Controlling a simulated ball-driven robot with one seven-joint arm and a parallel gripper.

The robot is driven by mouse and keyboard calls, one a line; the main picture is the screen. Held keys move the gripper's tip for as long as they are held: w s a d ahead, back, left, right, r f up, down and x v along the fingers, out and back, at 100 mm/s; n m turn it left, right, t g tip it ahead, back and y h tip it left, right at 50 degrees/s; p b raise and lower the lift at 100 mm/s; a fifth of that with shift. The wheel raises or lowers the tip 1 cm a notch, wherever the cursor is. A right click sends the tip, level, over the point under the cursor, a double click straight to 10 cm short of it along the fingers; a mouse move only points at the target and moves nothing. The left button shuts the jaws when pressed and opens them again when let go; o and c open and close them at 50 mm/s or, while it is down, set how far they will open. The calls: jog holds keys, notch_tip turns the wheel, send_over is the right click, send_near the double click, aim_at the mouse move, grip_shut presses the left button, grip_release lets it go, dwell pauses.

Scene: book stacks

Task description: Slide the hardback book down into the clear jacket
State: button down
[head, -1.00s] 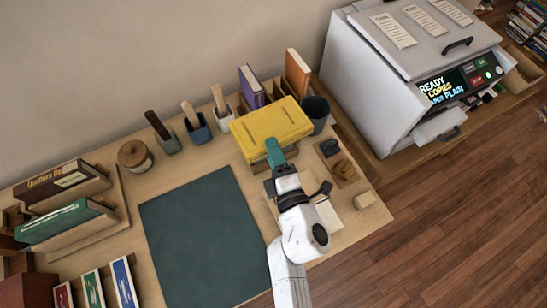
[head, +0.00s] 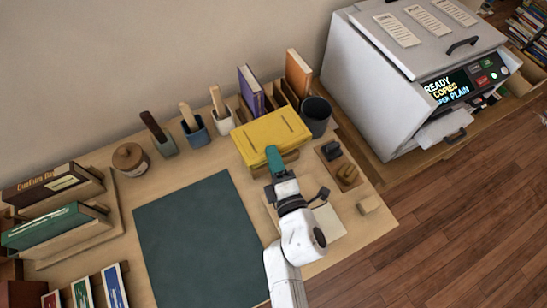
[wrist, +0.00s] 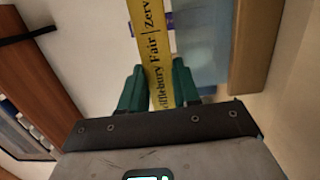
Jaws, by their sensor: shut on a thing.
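The hardback book (head: 270,136) is yellow and stands out at the back right of the desk in the head view. My gripper (head: 273,160) is shut on its near edge with green fingers. In the wrist view the yellow lettered spine (wrist: 152,45) runs between the two fingers of my gripper (wrist: 160,88). A pale bluish see-through area (wrist: 205,45) beside the spine may be the clear jacket. I cannot make out the jacket in the head view, nor whether the book's lower edge is inside it.
A dark cup (head: 316,117) stands close right of the book. Upright purple (head: 251,90) and orange (head: 298,72) books stand behind. A small tray (head: 340,165) and a beige block (head: 369,204) lie to the right. The dark green mat (head: 200,240) is clear.

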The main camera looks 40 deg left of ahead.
jog(key=shift+f+b, duration=0.3)
jog(key=shift+b, duration=0.05)
jog(key=c, duration=0.8)
grip_release()
jog(key=shift+r, duration=0.1)
jog(key=v, duration=0.4)
jog(key=p+v, duration=0.1)
jog(key=v, duration=0.3)
jog(key=r+p+v, duration=0.1)
jog(key=v, duration=0.3)
